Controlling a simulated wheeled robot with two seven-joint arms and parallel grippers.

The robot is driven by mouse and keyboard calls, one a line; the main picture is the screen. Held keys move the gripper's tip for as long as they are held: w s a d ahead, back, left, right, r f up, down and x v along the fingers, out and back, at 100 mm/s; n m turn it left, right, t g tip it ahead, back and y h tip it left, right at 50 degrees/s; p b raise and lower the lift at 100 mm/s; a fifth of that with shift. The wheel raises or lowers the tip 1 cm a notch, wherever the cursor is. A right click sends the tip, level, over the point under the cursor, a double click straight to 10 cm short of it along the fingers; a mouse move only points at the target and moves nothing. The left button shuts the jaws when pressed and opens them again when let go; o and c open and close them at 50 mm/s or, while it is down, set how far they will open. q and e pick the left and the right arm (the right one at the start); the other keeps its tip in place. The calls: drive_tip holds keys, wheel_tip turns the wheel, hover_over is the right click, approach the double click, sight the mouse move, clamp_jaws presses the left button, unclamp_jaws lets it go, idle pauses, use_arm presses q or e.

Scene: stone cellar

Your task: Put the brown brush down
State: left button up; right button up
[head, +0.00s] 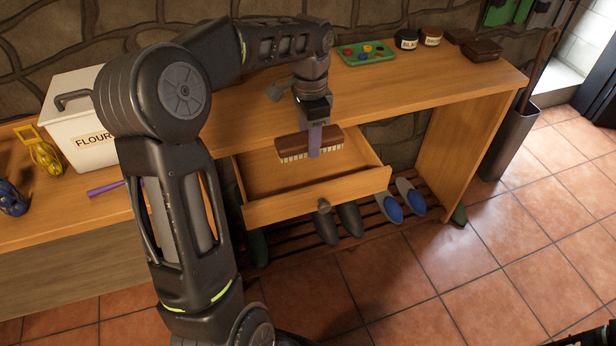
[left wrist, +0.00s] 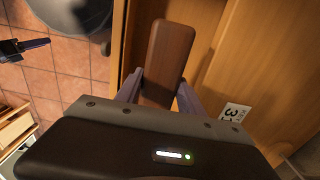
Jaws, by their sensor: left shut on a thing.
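The brown brush (head: 292,144) has a brown wooden back and pale bristles pointing down. My left gripper (head: 314,153) is shut on it, with one finger across its near side. In the left wrist view the brush's brown back (left wrist: 168,55) shows between the two fingers (left wrist: 160,95). The brush is over the open drawer (head: 300,208), near its back; I cannot tell whether the bristles touch the drawer floor. At the left of the left wrist view, a dark gripper with a purplish finger, apparently my right gripper (left wrist: 38,44), is over the floor; its opening is unclear.
The bench top (head: 420,88) holds a green tray (head: 366,53) with coloured pieces, two jars (head: 406,39) and a dark brown object (head: 481,49). A flour bin (head: 85,115) stands left. Shoes (head: 386,203) sit on a rack under the drawer. A tall bin (head: 509,140) stands right.

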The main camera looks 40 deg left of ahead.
use_arm(q)
hover_over(309, 178)
drive_tip(key=shift+f, duration=2.5)
drive_tip(key=shift+s+f, duration=0.1)
wheel_tip(309, 178, down, 5)
drive_tip(key=shift+r, duration=0.1)
drive_tip(key=shift+d+f, duration=0.1)
drive_tip(key=shift+f, duration=0.1)
drive_tip(key=o, duration=1.2)
drive_tip(key=shift+r, duration=0.1)
